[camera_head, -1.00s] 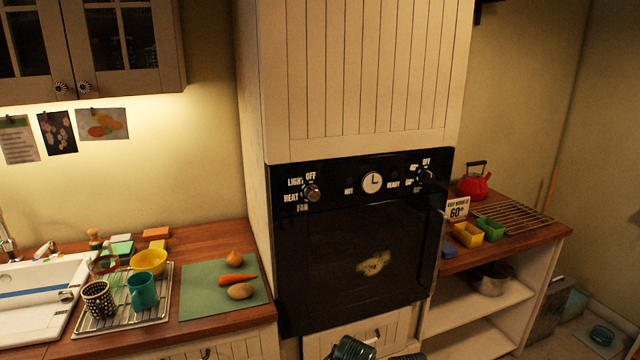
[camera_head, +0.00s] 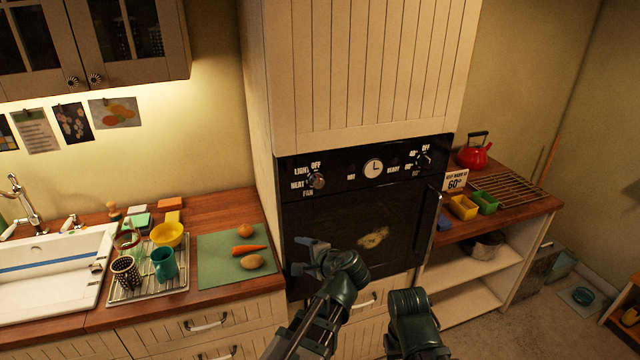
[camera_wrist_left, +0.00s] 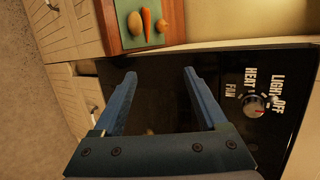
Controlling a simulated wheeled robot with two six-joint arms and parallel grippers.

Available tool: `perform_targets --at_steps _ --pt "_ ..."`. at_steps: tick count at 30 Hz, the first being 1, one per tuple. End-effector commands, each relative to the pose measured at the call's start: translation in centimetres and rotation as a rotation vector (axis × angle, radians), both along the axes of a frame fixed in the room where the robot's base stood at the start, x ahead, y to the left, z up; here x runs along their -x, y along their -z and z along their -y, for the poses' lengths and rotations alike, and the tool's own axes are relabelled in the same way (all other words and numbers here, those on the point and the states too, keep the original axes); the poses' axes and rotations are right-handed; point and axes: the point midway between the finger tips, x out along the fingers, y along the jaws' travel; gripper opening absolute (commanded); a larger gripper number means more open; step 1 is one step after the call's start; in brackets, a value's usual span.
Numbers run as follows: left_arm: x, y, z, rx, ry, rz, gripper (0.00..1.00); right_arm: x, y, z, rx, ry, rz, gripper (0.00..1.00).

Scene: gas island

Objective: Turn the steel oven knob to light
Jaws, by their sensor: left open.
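The steel oven knob (camera_head: 317,181) sits at the left of the black oven panel, with the labels LIGHT, OFF, HEAT and FAN around it. It also shows at the right of the left wrist view (camera_wrist_left: 254,106). I cannot tell exactly which label it points to. My left gripper (camera_head: 306,256) is open and empty, in front of the oven door (camera_head: 345,225) and below the knob, apart from it. Its two blue fingers (camera_wrist_left: 158,98) are spread wide in the wrist view, with the knob outside them. My right arm shows at the lower middle; its gripper is out of view.
A second knob (camera_head: 424,159) and a clock (camera_head: 373,168) are on the same panel. A vertical door handle (camera_head: 428,222) stands out at the oven's right. The left counter holds a green board (camera_head: 215,272) with vegetables. A red kettle (camera_head: 474,152) stands on the right counter.

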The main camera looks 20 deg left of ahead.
Motion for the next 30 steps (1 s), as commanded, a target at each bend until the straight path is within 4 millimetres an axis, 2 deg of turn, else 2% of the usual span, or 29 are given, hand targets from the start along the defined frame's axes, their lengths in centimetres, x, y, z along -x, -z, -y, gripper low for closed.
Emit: perform_targets --at_steps 1,3,6,10,15,20,23,30 --pt "-1.4 -1.8 1.0 -0.113 0.072 0.011 0.75 0.0 0.0 0.0 0.000 0.000 0.000 0.50" --pt "-2.9 -4.4 2.4 -0.277 0.167 0.023 0.75 0.0 0.0 0.0 0.000 0.000 0.000 0.50" --pt "-4.4 -7.3 4.4 -0.469 0.268 0.033 0.75 0.0 0.0 0.0 0.000 0.000 0.000 0.50" --pt "-5.4 -9.7 6.5 -0.634 0.346 0.038 0.75 0.0 0.0 0.0 0.000 0.000 0.000 0.50" --pt "-5.8 -10.8 7.6 -0.715 0.380 0.040 0.75 0.0 0.0 0.0 0.000 0.000 0.000 0.50" --pt "-6.2 -10.8 7.4 -0.718 0.380 0.039 0.75 0.0 0.0 0.0 0.000 0.000 0.000 0.50" --pt "-7.1 -10.8 6.8 -0.717 0.377 0.039 0.75 0.0 0.0 0.0 0.000 0.000 0.000 0.50" --pt "-11.2 -10.8 4.1 -0.715 0.375 0.038 0.75 0.0 0.0 0.0 0.000 0.000 0.000 0.50"
